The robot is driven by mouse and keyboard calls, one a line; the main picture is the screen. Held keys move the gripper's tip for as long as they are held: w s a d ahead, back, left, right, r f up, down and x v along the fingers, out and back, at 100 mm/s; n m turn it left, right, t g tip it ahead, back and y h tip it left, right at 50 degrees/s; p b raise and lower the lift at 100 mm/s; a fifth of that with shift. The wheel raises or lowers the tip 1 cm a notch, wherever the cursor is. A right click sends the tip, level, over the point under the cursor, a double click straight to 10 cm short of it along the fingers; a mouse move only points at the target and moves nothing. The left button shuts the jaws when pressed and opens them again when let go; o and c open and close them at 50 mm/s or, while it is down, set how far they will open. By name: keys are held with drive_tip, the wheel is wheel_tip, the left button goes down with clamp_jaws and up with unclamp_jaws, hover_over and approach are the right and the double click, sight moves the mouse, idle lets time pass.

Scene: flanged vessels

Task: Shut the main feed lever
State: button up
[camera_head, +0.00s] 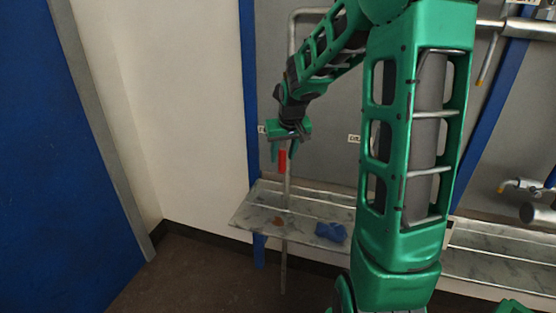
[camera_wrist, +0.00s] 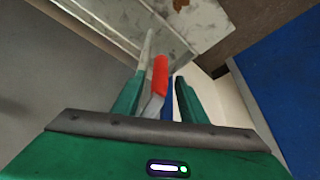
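The lever with a red grip (camera_head: 282,160) hangs at a grey vertical pipe (camera_head: 288,185) on the left part of the panel. My gripper (camera_head: 283,154) is at the lever, with its fingers pointing down. In the wrist view the red grip (camera_wrist: 160,76) and its grey stem lie between the two green fingers of my gripper (camera_wrist: 160,92). Gaps show on both sides of the grip, so the fingers look open and apart from it. The label beside the lever is mostly hidden by my gripper, so I cannot read it.
A metal shelf (camera_head: 252,213) runs below the lever, with a blue object (camera_head: 331,232) and a small brown piece (camera_head: 278,221) on it. A label (camera_head: 354,138) is on the panel to the right. Blue posts and more pipework stand further right. A white wall (camera_head: 190,110) is at left.

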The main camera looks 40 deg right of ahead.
drive_tip(key=shift+x, duration=0.95)
